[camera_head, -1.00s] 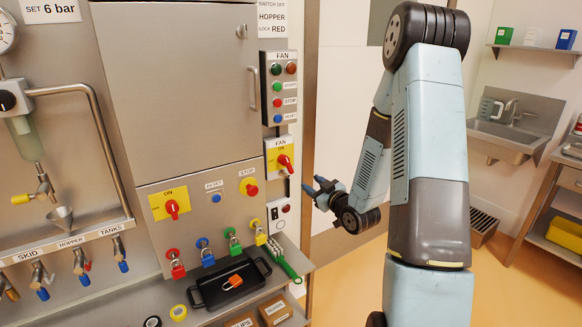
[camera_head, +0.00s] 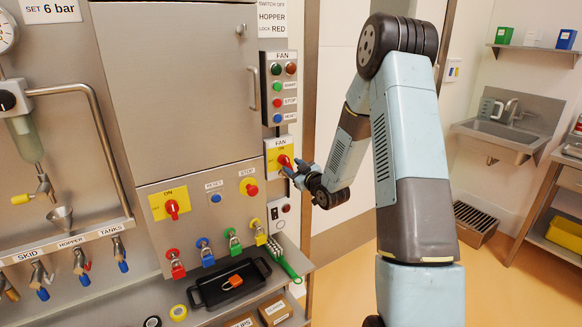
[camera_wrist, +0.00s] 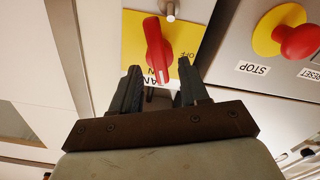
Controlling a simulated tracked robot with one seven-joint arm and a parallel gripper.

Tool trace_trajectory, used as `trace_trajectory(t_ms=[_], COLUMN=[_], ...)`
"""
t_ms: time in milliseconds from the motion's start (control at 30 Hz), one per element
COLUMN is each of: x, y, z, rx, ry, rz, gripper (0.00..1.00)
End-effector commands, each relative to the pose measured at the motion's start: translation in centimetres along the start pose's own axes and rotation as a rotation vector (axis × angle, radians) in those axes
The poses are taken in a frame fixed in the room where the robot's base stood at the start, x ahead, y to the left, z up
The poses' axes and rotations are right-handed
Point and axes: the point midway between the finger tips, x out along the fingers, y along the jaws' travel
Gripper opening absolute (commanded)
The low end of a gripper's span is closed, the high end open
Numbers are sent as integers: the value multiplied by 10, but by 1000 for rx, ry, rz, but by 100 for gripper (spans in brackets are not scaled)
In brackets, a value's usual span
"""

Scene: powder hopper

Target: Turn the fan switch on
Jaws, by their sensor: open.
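The fan switch is a red rotary handle (camera_head: 284,160) on a yellow plate (camera_head: 271,158) below the FAN label, on the narrow panel at the cabinet's right. My gripper (camera_head: 292,168) is just in front of it and partly covers it. In the wrist view, which shows the panel upside down, the red handle (camera_wrist: 155,48) stands just beyond the tips of my open gripper (camera_wrist: 159,70), roughly lined up with the gap. An OFF mark shows beside the handle; the ON mark is partly hidden by it. I cannot tell whether the fingers touch the handle.
A red STOP button (camera_head: 249,188) sits on the cabinet left of my gripper; it also shows in the wrist view (camera_wrist: 292,38). The FAN button box (camera_head: 279,88) is above the switch. Open room lies to the right.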

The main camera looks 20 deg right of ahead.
Motion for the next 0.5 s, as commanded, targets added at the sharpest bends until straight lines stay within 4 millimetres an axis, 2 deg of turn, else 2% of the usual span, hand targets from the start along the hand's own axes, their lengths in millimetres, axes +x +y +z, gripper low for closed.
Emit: trace_trajectory(t_ms=[200, 500], x=[18, 20], y=[0, 0], z=[0, 0], rx=[1, 1], ry=[0, -1], rz=[1, 1], gripper=[45, 45])
